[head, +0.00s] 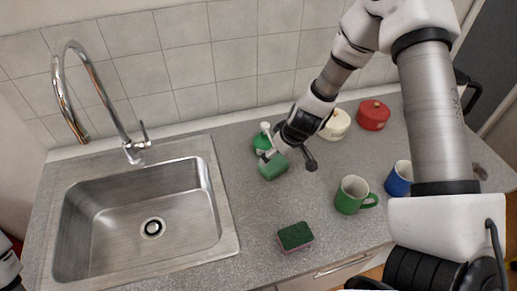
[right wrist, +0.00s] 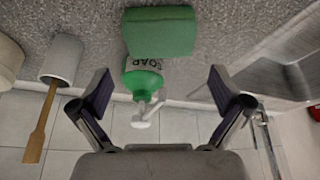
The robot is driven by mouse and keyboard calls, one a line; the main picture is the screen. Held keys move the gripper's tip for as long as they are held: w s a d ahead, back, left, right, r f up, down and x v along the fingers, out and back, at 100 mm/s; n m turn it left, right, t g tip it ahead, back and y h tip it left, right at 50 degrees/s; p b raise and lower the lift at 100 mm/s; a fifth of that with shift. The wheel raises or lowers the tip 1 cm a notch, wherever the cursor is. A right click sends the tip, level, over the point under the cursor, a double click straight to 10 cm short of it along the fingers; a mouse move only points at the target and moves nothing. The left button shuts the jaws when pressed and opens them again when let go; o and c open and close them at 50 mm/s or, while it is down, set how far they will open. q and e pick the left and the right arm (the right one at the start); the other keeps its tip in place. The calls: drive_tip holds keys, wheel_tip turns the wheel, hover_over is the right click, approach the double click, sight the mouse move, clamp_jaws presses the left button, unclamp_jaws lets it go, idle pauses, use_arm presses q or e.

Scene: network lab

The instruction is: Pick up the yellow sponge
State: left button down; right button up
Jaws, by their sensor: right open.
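No yellow sponge shows in either view. A green block-shaped sponge (head: 272,170) lies on the counter in front of the soap bottle. It also shows in the right wrist view (right wrist: 160,32), beyond the fingertips. Another sponge (head: 295,236), with a dark green top and a pinkish side, lies nearer the counter's front edge. My right gripper (head: 291,161) is open and empty, close to the green sponge. In the right wrist view its two fingers (right wrist: 160,88) are spread wide, with the soap bottle seen between them. My left gripper is out of view.
A green soap bottle (head: 262,143) with a white pump stands behind the green sponge. A cream pot (head: 336,124) and a red pot (head: 373,115) stand at the back. A green mug (head: 352,194) and blue mug (head: 399,180) stand right. The steel sink (head: 228,215) is left.

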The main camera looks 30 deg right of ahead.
sight(274, 163)
drive_tip(key=shift+b+x, duration=0.45)
drive_tip(key=shift+x, duration=0.35)
drive_tip(key=shift+s+f+b, duration=0.7)
drive_tip(key=shift+f+b, duration=0.35)
drive_tip(key=shift+b, duration=0.15)
drive_tip(key=w+f, duration=0.1)
drive_tip(key=w+f+b, duration=0.1)
drive_tip(key=f, duration=0.1)
drive_tip(key=shift+w+f, duration=0.2)
drive_tip(key=shift+w, duration=0.05)
drive_tip(key=shift+r, duration=0.2)
drive_tip(key=shift+s+r, duration=0.15)
drive_tip(key=shift+s, duration=0.05)
drive_tip(key=shift+c, duration=0.4)
drive_tip(key=shift+s+a+r, duration=0.1)
drive_tip(key=shift+s, duration=0.05)
drive_tip(key=c, duration=0.3)
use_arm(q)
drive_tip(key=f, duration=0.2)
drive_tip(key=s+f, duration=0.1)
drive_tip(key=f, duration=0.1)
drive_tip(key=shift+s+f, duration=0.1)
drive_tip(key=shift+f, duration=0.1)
use_arm(e)
drive_tip(key=shift+w+f, duration=0.2)
drive_tip(key=shift+c, duration=0.4)
